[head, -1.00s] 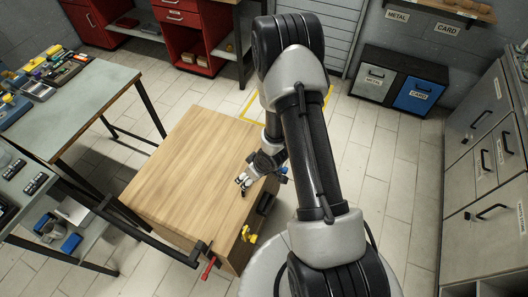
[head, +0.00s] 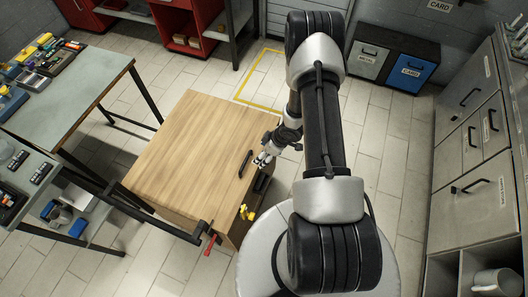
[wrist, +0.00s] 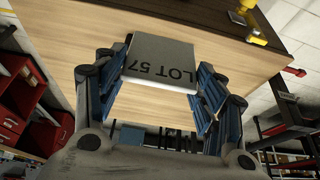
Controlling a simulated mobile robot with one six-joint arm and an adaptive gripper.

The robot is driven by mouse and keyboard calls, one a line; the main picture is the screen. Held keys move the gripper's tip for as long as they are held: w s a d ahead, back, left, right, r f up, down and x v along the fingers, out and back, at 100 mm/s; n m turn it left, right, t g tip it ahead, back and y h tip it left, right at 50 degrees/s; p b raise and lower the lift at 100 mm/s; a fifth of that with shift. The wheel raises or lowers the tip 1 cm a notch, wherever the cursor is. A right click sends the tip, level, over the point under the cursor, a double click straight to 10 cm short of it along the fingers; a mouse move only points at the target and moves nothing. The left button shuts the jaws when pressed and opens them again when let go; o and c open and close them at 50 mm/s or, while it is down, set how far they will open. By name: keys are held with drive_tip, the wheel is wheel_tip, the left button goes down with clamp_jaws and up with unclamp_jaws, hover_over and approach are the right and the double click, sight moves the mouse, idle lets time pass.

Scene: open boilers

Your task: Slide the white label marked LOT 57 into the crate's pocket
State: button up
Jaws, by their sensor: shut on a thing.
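The label marked LOT 57 (wrist: 160,62) looks pale grey in the wrist view, with dark letters running aslant. My gripper (wrist: 160,80) is shut on it, with blue fingers at its left and right sides. In the head view my gripper (head: 264,160) is small, at the right edge of the wooden bench top (head: 190,140). A dark slot-like part (head: 246,163) lies on the top close to its left, and another dark part (head: 262,183) is just below it on the bench's side. I cannot make out for sure which of these belongs to the crate or its pocket.
A yellow tool (head: 248,212) and a red-handled clamp (head: 209,245) are at the bench's near corner. A grey table (head: 70,95) stands left. Grey cabinets (head: 480,130) stand right. Most of the wooden top is bare.

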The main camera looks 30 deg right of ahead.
drive_tip(key=b, duration=2)
hover_over(261, 181)
drive_tip(key=s, duration=0.1)
drive_tip(key=shift+s+d+f, duration=0.1)
drive_tip(key=shift+d+f, duration=0.05)
drive_tip(key=shift+f, duration=3.9)
drive_tip(key=shift+w+d+f, duration=0.1)
drive_tip(key=shift+d+f, duration=0.05)
drive_tip(key=shift+f, duration=3.9)
drive_tip(key=shift+s+d+f, duration=0.1)
drive_tip(key=shift+d+f, duration=0.05)
drive_tip(key=shift+f, duration=3.9)
drive_tip(key=shift+f+b, duration=0.75)
drive_tip(key=shift+f, duration=0.2)
drive_tip(key=o, duration=1)
drive_tip(key=shift+c, duration=0.2)
drive_tip(key=v, duration=1.2)
